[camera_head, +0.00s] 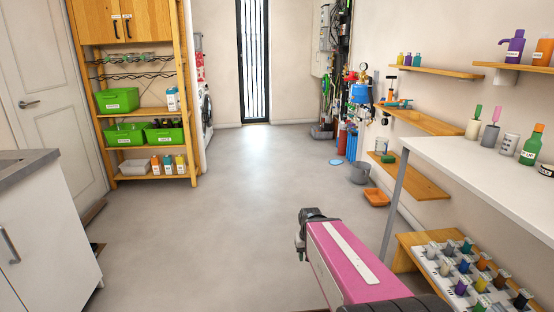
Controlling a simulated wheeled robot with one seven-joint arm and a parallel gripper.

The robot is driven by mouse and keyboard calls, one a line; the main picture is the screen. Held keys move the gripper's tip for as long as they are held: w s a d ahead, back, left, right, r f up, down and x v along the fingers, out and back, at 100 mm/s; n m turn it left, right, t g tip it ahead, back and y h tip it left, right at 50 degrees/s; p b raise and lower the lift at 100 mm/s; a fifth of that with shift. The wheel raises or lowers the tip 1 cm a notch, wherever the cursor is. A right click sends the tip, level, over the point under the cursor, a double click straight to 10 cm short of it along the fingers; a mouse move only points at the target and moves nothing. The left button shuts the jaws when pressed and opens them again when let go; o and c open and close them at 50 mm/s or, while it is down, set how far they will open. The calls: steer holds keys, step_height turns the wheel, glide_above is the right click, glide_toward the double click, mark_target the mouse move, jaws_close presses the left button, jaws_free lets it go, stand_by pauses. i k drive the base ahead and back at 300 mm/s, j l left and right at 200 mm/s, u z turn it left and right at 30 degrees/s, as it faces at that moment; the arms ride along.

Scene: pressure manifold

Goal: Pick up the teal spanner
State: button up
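A small teal object (397,104), which looks like the teal spanner, lies on the middle wooden shelf (428,122) on the right wall. It is too small and far off for me to make out its exact shape. My arm reaches in from the bottom with a pink link. The dark end of my arm (301,246) hangs over the floor, well short of the shelf and apart from the teal object. The pink link partly hides this end, so I cannot see fingers clearly or whether they hold anything.
A white table (480,170) with bottles stands at the right, above a rack of labelled bottles (470,270). A grey bucket (359,173) and orange tray (376,198) are on the floor below the shelves. The middle floor is clear. A white cabinet (45,230) stands left.

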mark_target(406, 103)
steer(key=i, duration=1.15)
steer(key=i+z, duration=0.1)
steer(key=i, duration=1.1)
steer(key=i+j, duration=0.2)
steer(key=i, duration=0.95)
steer(key=i+l+z, duration=0.1)
steer(key=i+z, duration=0.2)
steer(key=i, duration=0.15)
steer(key=i+z, duration=0.25)
steer(key=i, duration=0.25)
steer(key=i+z, duration=0.3)
steer(key=i, duration=0.15)
steer(key=i+j+z, duration=0.25)
steer(key=i, duration=0.2)
steer(key=i+j+z, duration=0.3)
steer(key=i+z, duration=0.1)
steer(key=z, duration=1.8)
steer(key=k+l+z, duration=0.2)
steer(key=k+l, duration=0.05)
steer(key=k, duration=0.1)
